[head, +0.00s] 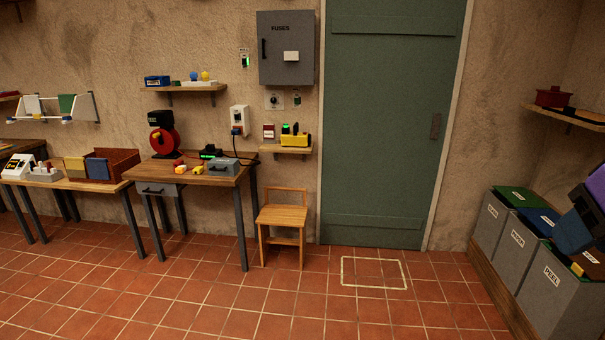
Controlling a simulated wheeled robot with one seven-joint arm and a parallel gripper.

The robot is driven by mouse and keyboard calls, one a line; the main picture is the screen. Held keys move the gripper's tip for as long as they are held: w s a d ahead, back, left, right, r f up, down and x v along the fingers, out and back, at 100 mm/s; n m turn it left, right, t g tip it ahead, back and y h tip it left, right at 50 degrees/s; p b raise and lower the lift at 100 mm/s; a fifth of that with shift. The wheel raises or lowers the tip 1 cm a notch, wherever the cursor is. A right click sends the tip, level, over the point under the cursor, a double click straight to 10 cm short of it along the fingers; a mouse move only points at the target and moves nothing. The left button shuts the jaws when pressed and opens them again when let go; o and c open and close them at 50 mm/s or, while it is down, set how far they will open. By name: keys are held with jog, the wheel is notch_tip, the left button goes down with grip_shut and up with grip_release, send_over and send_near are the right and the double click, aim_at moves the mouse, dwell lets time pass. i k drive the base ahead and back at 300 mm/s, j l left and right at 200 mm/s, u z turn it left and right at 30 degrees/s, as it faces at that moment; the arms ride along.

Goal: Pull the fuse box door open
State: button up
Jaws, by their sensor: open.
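The fuse box (286,48) is a grey metal cabinet on the wall, left of the green door. Its front is marked FUSES, and its door looks shut. A dark upright handle (264,48) is at the door's left side, and a pale label is near its middle. My gripper (578,267) is at the far right edge, low over the bins and far from the fuse box. It is open and seems empty; its fingers are small and partly hard to make out.
Below the fuse box are a small shelf (286,150) with a yellow device and a wooden chair (283,218). A workbench (205,178) stands left. Grey bins (515,252) line the right wall. The tiled floor in front is clear, with a marked rectangle (374,287).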

aim_at(286, 38)
jog(key=i+u, duration=0.25)
jog(key=i, duration=0.65)
jog(key=i+l+u, duration=0.25)
jog(key=i, duration=0.6)
jog(key=j, duration=0.1)
